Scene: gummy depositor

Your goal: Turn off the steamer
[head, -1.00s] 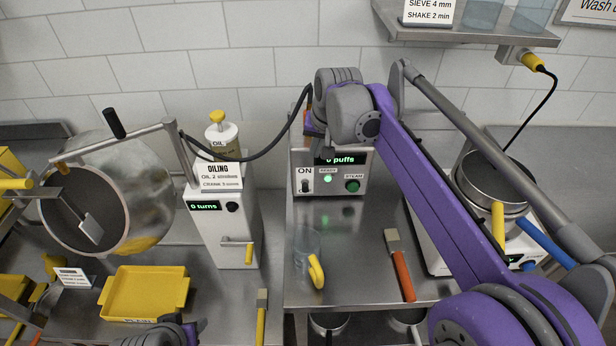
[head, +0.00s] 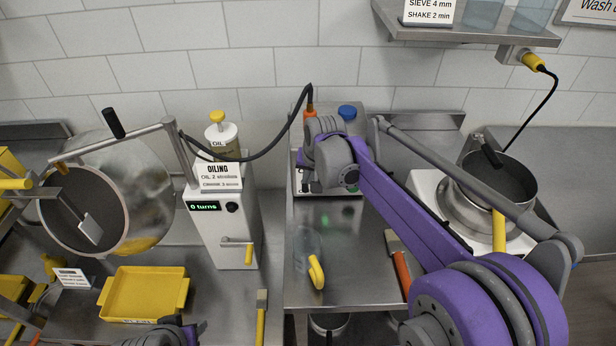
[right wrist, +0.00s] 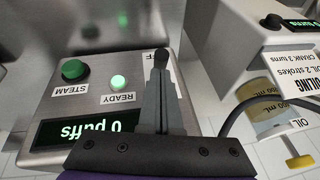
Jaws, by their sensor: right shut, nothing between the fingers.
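The steamer (right wrist: 85,103) shows upside down in the right wrist view. Its display (right wrist: 90,130) reads 0 puffs, its READY light (right wrist: 119,83) glows green, and its green STEAM button (right wrist: 75,69) is beside that. My right gripper (right wrist: 162,78) is shut with nothing between its fingers, close at the panel. A dark rounded tip (right wrist: 160,56), apparently the switch lever, shows at the fingertips by a partly hidden label ending in FF. Contact and the switch position are unclear. In the head view my right wrist covers most of the steamer's front. Part of my left arm shows at the bottom edge, its jaws unclear.
A dark hose (head: 290,125) arches from the steamer's top, over the oiling unit (head: 225,235), to the drum (head: 150,215). A clear jug (head: 307,245) with a yellow handle stands before the steamer. A red-handled scraper (head: 402,270) lies under my arm. A pot (head: 500,185) stands right.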

